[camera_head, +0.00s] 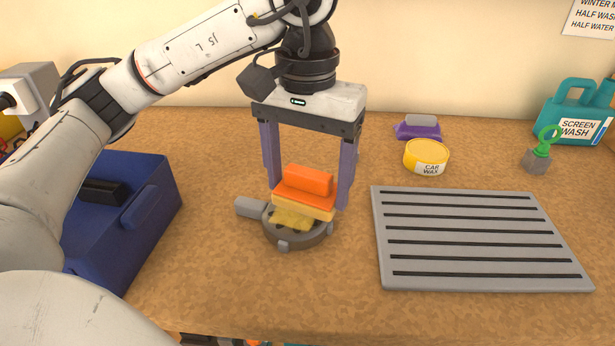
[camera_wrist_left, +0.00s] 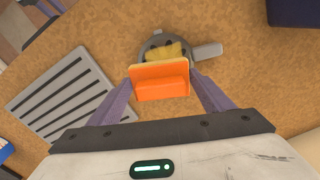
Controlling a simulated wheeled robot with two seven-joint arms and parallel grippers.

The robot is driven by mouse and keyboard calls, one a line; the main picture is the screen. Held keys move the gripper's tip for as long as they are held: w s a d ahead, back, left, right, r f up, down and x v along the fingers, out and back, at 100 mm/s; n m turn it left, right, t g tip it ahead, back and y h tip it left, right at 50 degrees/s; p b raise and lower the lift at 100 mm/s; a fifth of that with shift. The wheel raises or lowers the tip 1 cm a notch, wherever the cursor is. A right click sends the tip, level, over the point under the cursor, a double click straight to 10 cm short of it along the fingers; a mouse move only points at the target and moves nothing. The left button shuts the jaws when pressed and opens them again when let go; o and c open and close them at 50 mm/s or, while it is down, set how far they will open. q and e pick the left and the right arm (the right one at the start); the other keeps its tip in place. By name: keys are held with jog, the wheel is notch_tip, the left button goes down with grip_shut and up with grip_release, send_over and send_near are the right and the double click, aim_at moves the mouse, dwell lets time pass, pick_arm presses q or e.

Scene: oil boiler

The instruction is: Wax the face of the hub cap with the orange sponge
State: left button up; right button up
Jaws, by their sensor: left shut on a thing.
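The orange sponge (camera_head: 305,180) has a raised orange grip on top and a paler yellow-orange underside. My left gripper (camera_head: 307,196) points down and is shut on it, one purple finger at each end. The grey round hub cap (camera_head: 318,236) lies on the bench directly below, with a grey block sticking out at its left. A yellow patch marks its face. The sponge covers the far part of the hub cap; I cannot tell whether they touch. In the left wrist view the sponge (camera_wrist_left: 160,82) hides the hub cap's (camera_wrist_left: 152,44) near part. My right gripper is not in view.
A grey slotted tray (camera_head: 470,240) lies to the right. Behind it stand a yellow car wax tin (camera_head: 426,157), a purple-and-grey block (camera_head: 418,127), a green-topped grey piece (camera_head: 540,155) and a teal screen wash jug (camera_head: 575,115). A blue box (camera_head: 125,215) is at left.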

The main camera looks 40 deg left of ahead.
pick_arm(q)
jog(key=shift+f+b, duration=0.75)
jog(key=shift+f, duration=0.05)
dwell(1.0)
jog(key=shift+w+a, duration=0.15)
jog(key=shift+w, duration=0.4)
jog(key=shift+s+d+r, duration=0.1)
jog(key=shift+s+d, duration=0.1)
jog(key=shift+s, duration=0.35)
jog(key=shift+s+d+r, duration=0.1)
jog(key=shift+s+d, duration=0.05)
jog(key=shift+s, duration=0.4)
jog(key=shift+w+a+f, duration=0.1)
jog(key=shift+w+a, duration=0.1)
jog(key=shift+w, duration=0.35)
jog(key=shift+w+a, duration=0.15)
jog(key=shift+w, duration=0.4)
jog(key=shift+s+d+f, duration=0.1)
jog(key=shift+s+d, duration=0.1)
jog(key=shift+s, duration=0.4)
jog(key=shift+s+d, duration=0.15)
jog(key=shift+s, duration=0.4)
jog(key=shift+w+a, duration=0.2)
jog(key=shift+w, duration=0.4)
jog(key=shift+w+a, duration=0.15)
jog(key=shift+w, duration=0.4)
jog(key=shift+s+d+p, duration=0.15)
jog(key=shift+s+p, duration=0.15)
jog(key=shift+s, duration=0.25)
